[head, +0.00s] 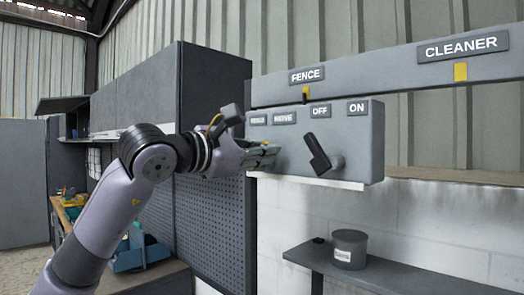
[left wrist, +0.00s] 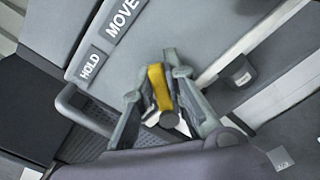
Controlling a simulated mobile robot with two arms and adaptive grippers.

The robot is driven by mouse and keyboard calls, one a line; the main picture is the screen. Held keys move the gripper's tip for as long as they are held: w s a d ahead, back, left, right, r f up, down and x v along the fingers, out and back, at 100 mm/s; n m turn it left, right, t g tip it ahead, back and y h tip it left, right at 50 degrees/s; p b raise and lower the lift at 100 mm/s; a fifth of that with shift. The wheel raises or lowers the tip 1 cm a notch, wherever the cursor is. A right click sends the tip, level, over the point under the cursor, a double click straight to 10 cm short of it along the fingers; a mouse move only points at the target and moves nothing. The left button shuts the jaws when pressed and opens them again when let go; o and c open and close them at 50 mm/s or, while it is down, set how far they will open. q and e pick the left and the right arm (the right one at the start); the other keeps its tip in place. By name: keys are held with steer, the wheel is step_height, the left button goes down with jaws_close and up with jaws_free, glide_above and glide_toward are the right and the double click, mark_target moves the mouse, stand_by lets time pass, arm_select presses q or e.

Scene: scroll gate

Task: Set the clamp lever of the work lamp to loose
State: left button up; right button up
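No work lamp and no label reading loose can be made out. My left gripper (head: 266,154) is at the left end of a grey control box (head: 358,113), just below the HOLD and MOVE labels. In the left wrist view its fingers (left wrist: 160,95) stand on either side of a lever with a yellow part (left wrist: 158,88) and a dark round end. I cannot tell whether the fingers press on it or leave a gap. This lever is hidden behind the gripper in the head view. The HOLD label (left wrist: 92,65) and MOVE label (left wrist: 123,18) show in the left wrist view.
A dark lever (head: 318,153) sits right of my gripper, under the OFF and ON labels. A rail above carries the FENCE (head: 307,75) and CLEANER (head: 463,47) labels. A dark cabinet (head: 213,90) and pegboard stand left. A shelf with a grey tin (head: 349,248) is below.

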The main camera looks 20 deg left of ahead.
arm_select(q)
steer(key=o, duration=0.5)
steer(key=shift+c, duration=0.2)
steer(key=v, duration=1.2)
